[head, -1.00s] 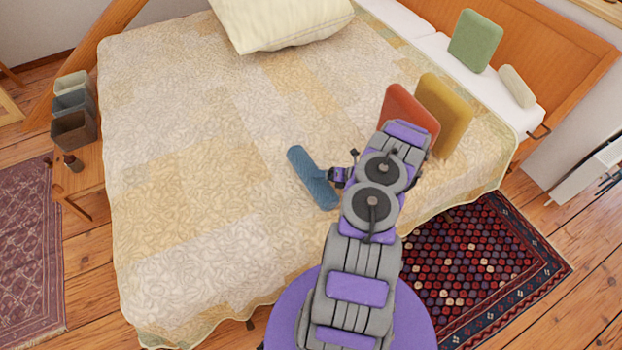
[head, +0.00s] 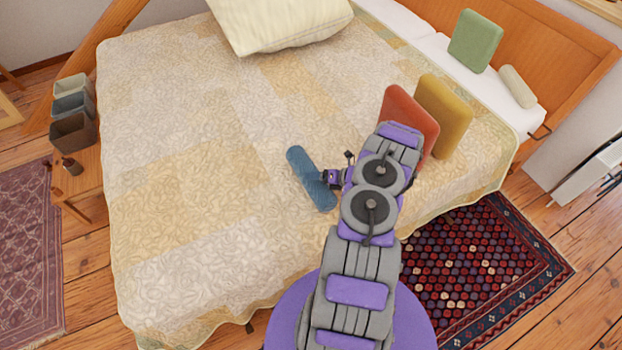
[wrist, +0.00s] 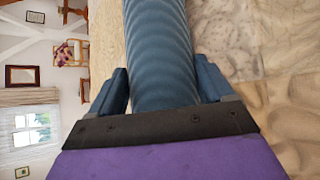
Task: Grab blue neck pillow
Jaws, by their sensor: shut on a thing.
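The blue neck pillow (head: 311,178) is a ribbed blue roll on the quilted bed, near the middle of the head view. My gripper (head: 329,178) reaches it from the right. In the wrist view, the pillow (wrist: 160,55) runs away from me between the two fingers of my gripper (wrist: 165,88), one on each side. The gripper is shut on the pillow. I cannot tell whether the pillow is lifted clear of the quilt.
Red (head: 408,118) and yellow (head: 443,112) cushions stand on the bed just beyond my arm. A large cream pillow (head: 280,22) lies at the far side. The quilt (head: 200,190) left of the pillow is clear. A nightstand (head: 88,180) with bins stands at left.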

